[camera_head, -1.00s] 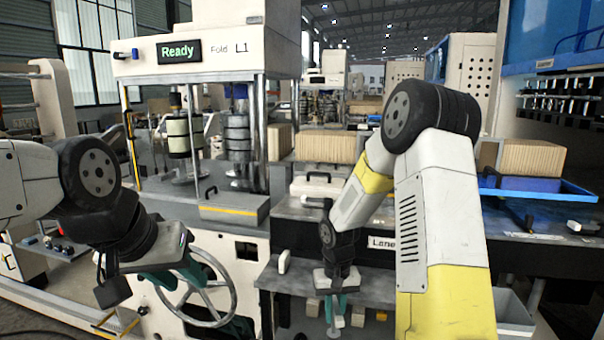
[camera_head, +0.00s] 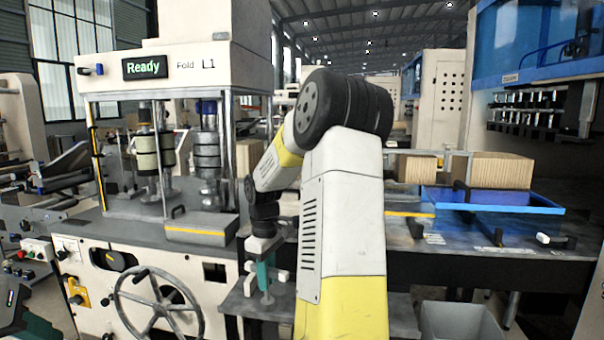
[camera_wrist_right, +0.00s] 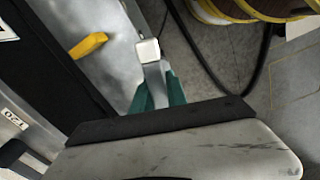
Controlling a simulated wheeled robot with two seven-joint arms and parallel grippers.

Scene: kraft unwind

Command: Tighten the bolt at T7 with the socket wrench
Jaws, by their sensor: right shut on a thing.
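My right gripper (camera_head: 265,284) hangs at the front of the bench, beside the press, with its teal fingers pointing down. In the right wrist view its teal fingers (camera_wrist_right: 157,92) are shut on a grey piece with a pale square end (camera_wrist_right: 148,50). This piece may be part of the socket wrench; most of it is hidden. My left gripper (camera_head: 28,328) shows only as a teal and dark part at the bottom left corner, mostly cut off. I cannot make out a bolt or a T7 mark in either view.
The press (camera_head: 215,258) with a "Ready" display (camera_head: 145,67) and a handwheel (camera_head: 160,305) stands left of my right gripper. A yellow handle (camera_wrist_right: 88,45) is close in the wrist view.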

